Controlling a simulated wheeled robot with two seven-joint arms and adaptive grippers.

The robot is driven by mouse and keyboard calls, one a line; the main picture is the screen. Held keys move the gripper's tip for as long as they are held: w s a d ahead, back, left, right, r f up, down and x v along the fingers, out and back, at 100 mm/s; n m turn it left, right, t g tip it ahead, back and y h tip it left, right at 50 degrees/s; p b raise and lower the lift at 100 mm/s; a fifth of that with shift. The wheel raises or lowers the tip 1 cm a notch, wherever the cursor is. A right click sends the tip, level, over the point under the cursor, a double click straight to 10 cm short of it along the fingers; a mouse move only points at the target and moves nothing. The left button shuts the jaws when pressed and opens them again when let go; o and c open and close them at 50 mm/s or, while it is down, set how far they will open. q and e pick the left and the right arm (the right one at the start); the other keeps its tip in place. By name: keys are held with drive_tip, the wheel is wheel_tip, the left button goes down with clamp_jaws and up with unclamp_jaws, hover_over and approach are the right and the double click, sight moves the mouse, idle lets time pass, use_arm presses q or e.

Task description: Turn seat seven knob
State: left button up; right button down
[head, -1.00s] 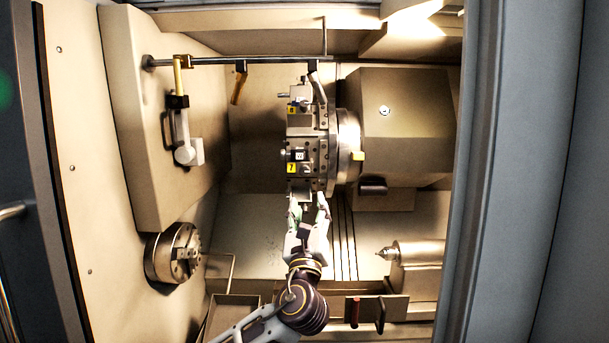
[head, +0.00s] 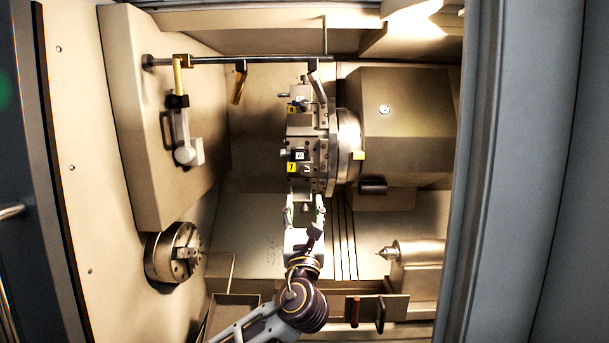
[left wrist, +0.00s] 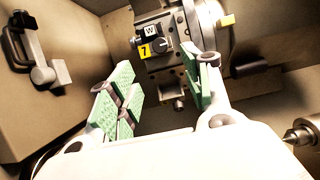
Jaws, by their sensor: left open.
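The seat seven block carries a yellow label with a 7 (head: 291,167) on the tool turret (head: 321,150) in the head view. In the left wrist view the yellow 7 label (left wrist: 145,49) sits below a W tag (left wrist: 151,30), with a small dark round knob (left wrist: 160,47) beside it. My left gripper (head: 304,206) is open and empty, just below the seat seven block in the head view. In the left wrist view its green-padded fingers (left wrist: 165,82) stand wide apart, short of the knob and not touching it. My right gripper is not in view.
A chuck (head: 173,254) is at lower left and a pointed tailstock centre (head: 387,253) at lower right. A rail (head: 215,61) with hanging nozzles crosses above. Another seat (head: 292,109) sits above seat seven. Cabinet walls close in on both sides.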

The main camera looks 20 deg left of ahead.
sight(304, 171)
use_arm(q)
drive_tip(key=shift+p+x, duration=1.7)
drive_tip(key=shift+x, duration=5.05)
drive_tip(key=c, duration=1)
